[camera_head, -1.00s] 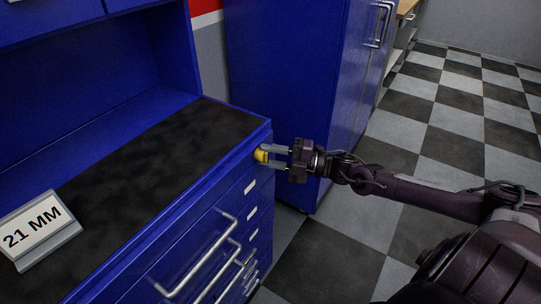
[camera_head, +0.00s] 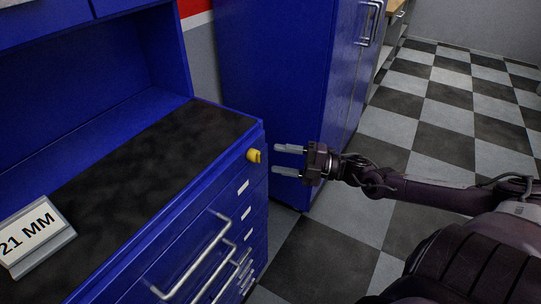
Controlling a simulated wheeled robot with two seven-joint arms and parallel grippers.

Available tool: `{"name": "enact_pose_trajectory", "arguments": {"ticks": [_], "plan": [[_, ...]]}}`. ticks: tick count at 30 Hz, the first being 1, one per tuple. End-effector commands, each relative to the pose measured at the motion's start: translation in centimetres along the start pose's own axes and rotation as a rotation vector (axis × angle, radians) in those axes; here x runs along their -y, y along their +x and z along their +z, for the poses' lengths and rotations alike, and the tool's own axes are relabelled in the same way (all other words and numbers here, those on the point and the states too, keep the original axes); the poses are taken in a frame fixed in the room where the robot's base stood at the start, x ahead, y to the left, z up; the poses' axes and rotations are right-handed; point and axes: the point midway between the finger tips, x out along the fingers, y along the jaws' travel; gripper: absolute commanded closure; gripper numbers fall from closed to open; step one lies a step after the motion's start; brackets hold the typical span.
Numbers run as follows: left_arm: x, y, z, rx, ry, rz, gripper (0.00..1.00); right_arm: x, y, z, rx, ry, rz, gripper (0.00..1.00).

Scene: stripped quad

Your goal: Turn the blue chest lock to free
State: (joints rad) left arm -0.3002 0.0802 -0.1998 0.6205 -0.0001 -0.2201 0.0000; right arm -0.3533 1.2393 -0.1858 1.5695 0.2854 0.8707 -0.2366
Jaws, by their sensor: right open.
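The blue chest (camera_head: 215,205) stands at the left with a dark top and several drawers. Its yellow lock knob (camera_head: 254,156) sits on the front face near the top right corner, above the drawer labels. The knob's exact turn angle is too small to read. My right gripper (camera_head: 288,161) is open and empty, just right of the knob. Its two fingers point left toward the knob, with a small gap between fingertips and knob. My left gripper is not in view.
A 21 MM sign (camera_head: 34,238) stands on the chest top at the left. A tall blue cabinet (camera_head: 275,80) with metal handles stands behind my right gripper. Bar handles (camera_head: 205,258) stick out from the chest's drawers. The checkered floor (camera_head: 440,140) at the right is clear.

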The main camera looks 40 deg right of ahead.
Motion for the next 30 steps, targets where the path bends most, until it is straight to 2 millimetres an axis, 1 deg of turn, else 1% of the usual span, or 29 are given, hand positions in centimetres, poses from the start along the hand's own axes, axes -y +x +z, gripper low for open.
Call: {"name": "enact_pose_trajectory", "arguments": {"ticks": [1,3,7,25,28,29,30], "plan": [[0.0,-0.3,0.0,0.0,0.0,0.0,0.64,0.0,-0.7,0.0,0.003,0.002,-0.003,0.48],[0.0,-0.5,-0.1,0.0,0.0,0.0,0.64,0.0,-1.4,0.0,0.001,0.002,-0.002,0.48],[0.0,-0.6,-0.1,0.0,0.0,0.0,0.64,0.0,-2.1,0.0,0.001,0.0,0.0,0.48],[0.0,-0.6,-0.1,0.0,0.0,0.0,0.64,0.1,-2.3,0.1,0.002,0.001,0.0,0.48],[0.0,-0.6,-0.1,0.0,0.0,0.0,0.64,0.9,-2.9,1.0,0.051,0.022,0.002,0.48],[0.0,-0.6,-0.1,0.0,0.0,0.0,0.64,1.5,-3.3,1.6,0.082,0.037,0.003,0.48],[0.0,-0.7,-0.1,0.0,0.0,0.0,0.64,2.5,-4.1,2.6,0.139,0.063,0.003,0.48]]}}
